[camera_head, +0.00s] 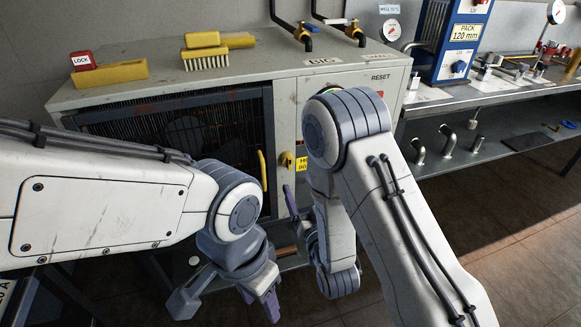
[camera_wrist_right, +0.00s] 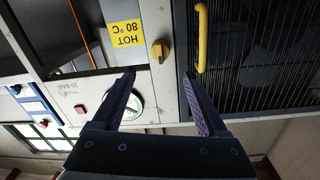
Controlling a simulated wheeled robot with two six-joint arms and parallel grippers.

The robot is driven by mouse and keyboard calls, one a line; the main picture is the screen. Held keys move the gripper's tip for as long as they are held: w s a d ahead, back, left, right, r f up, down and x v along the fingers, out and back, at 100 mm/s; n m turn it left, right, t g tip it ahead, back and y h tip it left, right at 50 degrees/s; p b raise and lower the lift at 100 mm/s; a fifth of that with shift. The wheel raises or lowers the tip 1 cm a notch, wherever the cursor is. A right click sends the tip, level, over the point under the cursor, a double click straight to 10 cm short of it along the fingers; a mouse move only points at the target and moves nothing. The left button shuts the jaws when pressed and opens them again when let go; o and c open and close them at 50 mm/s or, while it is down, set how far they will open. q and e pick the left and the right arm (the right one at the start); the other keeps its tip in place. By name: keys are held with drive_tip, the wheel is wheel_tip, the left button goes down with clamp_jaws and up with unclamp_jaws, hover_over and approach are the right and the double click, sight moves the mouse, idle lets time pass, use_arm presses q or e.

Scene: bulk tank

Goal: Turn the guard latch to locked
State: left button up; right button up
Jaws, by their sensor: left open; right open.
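The guard latch (camera_head: 287,159) is a small yellow knob on the pale cabinet post, just right of the dark mesh guard (camera_head: 170,118) with its yellow bar handle (camera_head: 262,170). In the right wrist view the latch (camera_wrist_right: 160,50) lies just beyond the fingertips of my right gripper (camera_wrist_right: 159,76), roughly centred between them and apart from both. That gripper is open and empty; in the head view my right arm hides most of it. The latch's exact setting is hard to read. My left gripper (camera_head: 228,300) is open and empty, low in front of the cabinet.
A yellow HOT 80 °C label (camera_wrist_right: 125,34) is beside the latch. A steel bench (camera_head: 480,100) with pipe fittings stands at the right. Open floor lies right of my right arm.

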sight(290, 165)
drive_tip(key=b+x, duration=0.4)
drive_tip(key=x, duration=0.6)
drive_tip(key=shift+w+a+b, duration=0.1)
drive_tip(key=shift+w+b, duration=0.1)
drive_tip(key=shift+b, duration=0.15)
clamp_jaws()
